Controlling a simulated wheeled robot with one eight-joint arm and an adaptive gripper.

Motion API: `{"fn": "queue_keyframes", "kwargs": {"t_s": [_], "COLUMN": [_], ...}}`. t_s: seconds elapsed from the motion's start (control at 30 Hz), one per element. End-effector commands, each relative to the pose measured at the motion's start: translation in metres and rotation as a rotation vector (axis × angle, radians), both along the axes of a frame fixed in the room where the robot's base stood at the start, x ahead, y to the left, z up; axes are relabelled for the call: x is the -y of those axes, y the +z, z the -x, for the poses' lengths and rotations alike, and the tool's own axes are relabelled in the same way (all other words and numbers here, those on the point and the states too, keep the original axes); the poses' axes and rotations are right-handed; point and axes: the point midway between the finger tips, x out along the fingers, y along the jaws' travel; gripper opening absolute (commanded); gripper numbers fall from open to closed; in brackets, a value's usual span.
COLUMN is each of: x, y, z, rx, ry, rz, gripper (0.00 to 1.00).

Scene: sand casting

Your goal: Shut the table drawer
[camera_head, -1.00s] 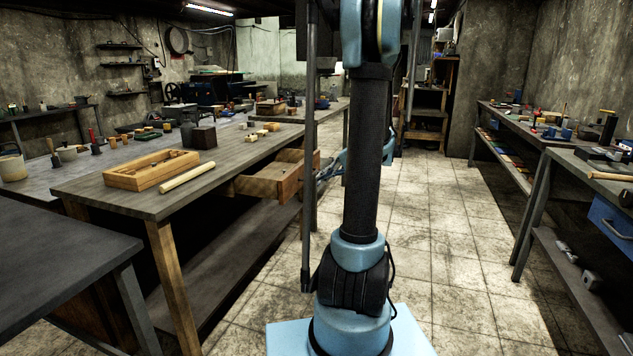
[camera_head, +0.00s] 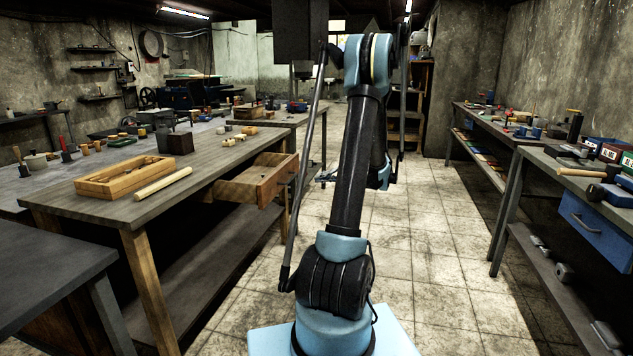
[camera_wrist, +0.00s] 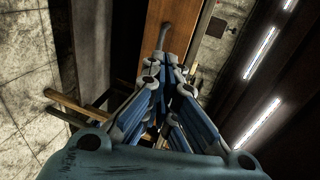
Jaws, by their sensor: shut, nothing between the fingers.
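The table drawer (camera_head: 262,181) is a wooden box pulled out from the right side of the long wooden table (camera_head: 215,158) at left. It stands open, with its inside partly visible from above. In the wrist view its brown wooden front (camera_wrist: 183,14) shows at the top, with a grey handle (camera_wrist: 165,32) on it. My gripper (camera_wrist: 165,62) is shut and empty, its fingertips close to that handle; whether they touch it I cannot tell. In the head view the gripper is mostly hidden behind my arm, to the right of the drawer.
A wooden tray (camera_head: 92,187) and a pale rod (camera_head: 163,185) lie on the table top. A dark table (camera_head: 45,265) stands at front left. A workbench with a blue drawer (camera_head: 597,228) stands at right. The tiled floor (camera_head: 430,250) between is clear.

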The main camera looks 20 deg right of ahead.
Motion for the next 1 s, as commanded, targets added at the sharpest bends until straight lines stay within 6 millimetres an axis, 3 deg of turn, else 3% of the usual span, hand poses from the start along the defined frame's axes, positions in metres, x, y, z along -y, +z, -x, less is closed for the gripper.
{"fn": "queue_keyframes", "kwargs": {"t_s": [0.6, 1.0], "x": [-0.084, -0.098], "y": [-0.028, -0.032], "z": [-0.053, -0.062], "rx": [0.000, 0.000], "ry": [0.003, 0.001], "rz": [0.001, 0.001], "gripper": [0.00, 0.00]}}
